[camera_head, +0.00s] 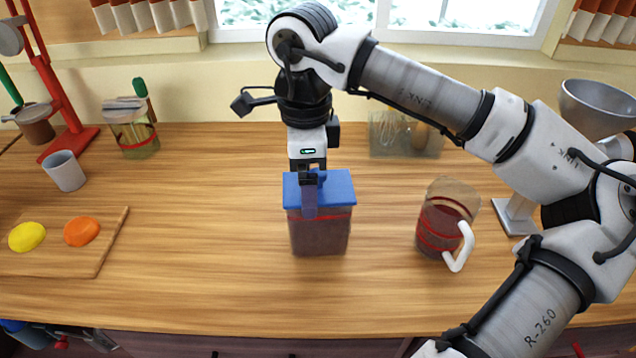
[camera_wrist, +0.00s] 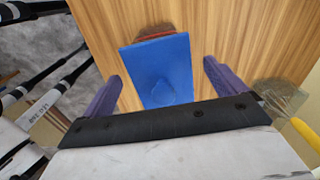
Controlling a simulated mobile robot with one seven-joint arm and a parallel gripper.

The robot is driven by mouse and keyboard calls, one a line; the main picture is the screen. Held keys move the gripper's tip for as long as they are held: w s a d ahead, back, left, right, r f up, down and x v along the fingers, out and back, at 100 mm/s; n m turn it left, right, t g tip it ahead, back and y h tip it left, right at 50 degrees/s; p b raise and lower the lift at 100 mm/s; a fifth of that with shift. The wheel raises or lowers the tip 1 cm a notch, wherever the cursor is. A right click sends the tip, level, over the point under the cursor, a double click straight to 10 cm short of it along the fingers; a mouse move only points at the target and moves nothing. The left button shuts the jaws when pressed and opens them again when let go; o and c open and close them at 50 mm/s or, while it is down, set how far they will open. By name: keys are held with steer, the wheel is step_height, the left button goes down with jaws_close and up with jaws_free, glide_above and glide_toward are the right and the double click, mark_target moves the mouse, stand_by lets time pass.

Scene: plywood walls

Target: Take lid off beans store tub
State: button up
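The beans tub (camera_head: 320,238) is a see-through box with dark contents and a red band, upright on the wooden counter. Its flat blue lid (camera_head: 340,188) is on top. The lid also shows in the wrist view (camera_wrist: 155,60), with a faint round raised spot near its close edge. My gripper (camera_head: 309,195) points down at the tub, and one purple finger shows in front of the lid. In the wrist view my gripper (camera_wrist: 162,70) is open, with a finger on either side of the lid and nothing held between them. The exact height of the fingertips over the lid is unclear.
A jug with a white handle (camera_head: 432,230) stands right of the tub. A clear container (camera_head: 405,140) is behind. A cutting board (camera_head: 60,262), a grey cup (camera_head: 65,172) and a jar (camera_head: 132,135) are on the left. Counter left of the tub is clear.

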steer(key=c, duration=0.9)
steer(key=shift+c, duration=0.2)
